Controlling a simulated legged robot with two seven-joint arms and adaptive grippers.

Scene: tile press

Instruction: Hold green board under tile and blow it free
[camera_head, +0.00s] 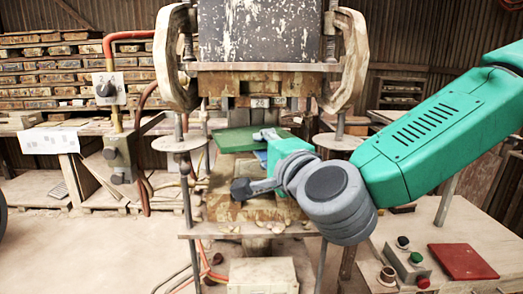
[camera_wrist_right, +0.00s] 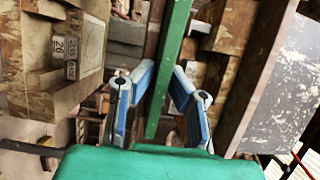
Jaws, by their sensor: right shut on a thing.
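The green board (camera_head: 235,139) lies flat in the press opening, below the upper die. My right gripper (camera_head: 266,138) reaches in from the right and is shut on the board's near right part; my wrist hides some of its fingers. In the right wrist view the board (camera_wrist_right: 168,70) shows edge-on between the two blue-grey fingers (camera_wrist_right: 160,88). The upper die (camera_head: 262,82) hangs above the board, with a small block marked 26 (camera_head: 260,102) beneath it. I cannot tell the tile apart from the die's underside. My left gripper is not in view.
A valve with a dial (camera_head: 106,89) stands left of the press beside a red pipe. At the lower right are a button box (camera_head: 408,262) and a red board (camera_head: 463,261) on a bench. Press columns flank the opening closely. Crumbs lie on the front ledge.

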